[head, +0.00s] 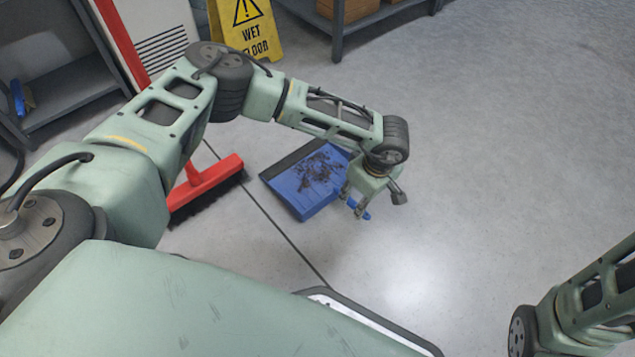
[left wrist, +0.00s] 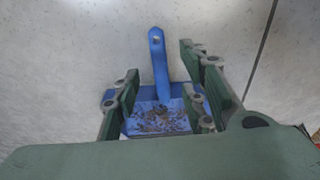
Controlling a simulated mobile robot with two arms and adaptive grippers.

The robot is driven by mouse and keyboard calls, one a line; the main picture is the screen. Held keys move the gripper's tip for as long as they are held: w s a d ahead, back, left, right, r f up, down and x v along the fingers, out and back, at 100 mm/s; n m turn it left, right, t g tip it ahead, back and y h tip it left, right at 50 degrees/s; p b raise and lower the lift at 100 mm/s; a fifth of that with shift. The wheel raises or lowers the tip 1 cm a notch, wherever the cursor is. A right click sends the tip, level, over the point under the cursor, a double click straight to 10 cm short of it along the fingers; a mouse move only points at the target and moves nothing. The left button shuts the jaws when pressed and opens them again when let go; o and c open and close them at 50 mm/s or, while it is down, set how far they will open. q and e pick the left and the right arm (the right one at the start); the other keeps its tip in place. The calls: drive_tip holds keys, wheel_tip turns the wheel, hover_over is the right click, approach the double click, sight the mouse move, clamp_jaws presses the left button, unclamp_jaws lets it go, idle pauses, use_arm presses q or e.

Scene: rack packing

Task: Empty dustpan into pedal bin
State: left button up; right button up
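A blue dustpan (head: 304,184) lies on the floor in the middle of the head view, with dark debris (head: 319,170) scattered in its pan. Its handle (head: 365,214) points to the lower right, partly hidden by my left gripper. My left gripper (head: 357,207) hangs above the handle side of the dustpan. In the left wrist view the gripper fingers (left wrist: 160,100) are spread apart on either side of the dustpan handle (left wrist: 158,65), with no grip on it. My right gripper is out of view; only part of my right arm shows. No pedal bin is recognisable.
A red broom (head: 205,184) stands left of the dustpan, bristles on the floor. A yellow wet floor sign (head: 246,28) stands behind. Grey shelving (head: 75,88) is at the left and another shelf (head: 338,30) at the back. The floor to the right is clear.

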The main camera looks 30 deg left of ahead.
sight(357, 205)
use_arm(q)
drive_tip(key=f, duration=0.1)
drive_tip(key=f+b, duration=0.1)
drive_tip(key=f, duration=0.1)
drive_tip(key=f+b, duration=0.1)
drive_tip(key=f, duration=0.1)
drive_tip(key=shift+w+a, duration=0.1)
drive_tip(key=shift+a, duration=0.25)
drive_tip(key=shift+c, duration=0.5)
clamp_jaws()
drive_tip(key=shift+r, duration=0.1)
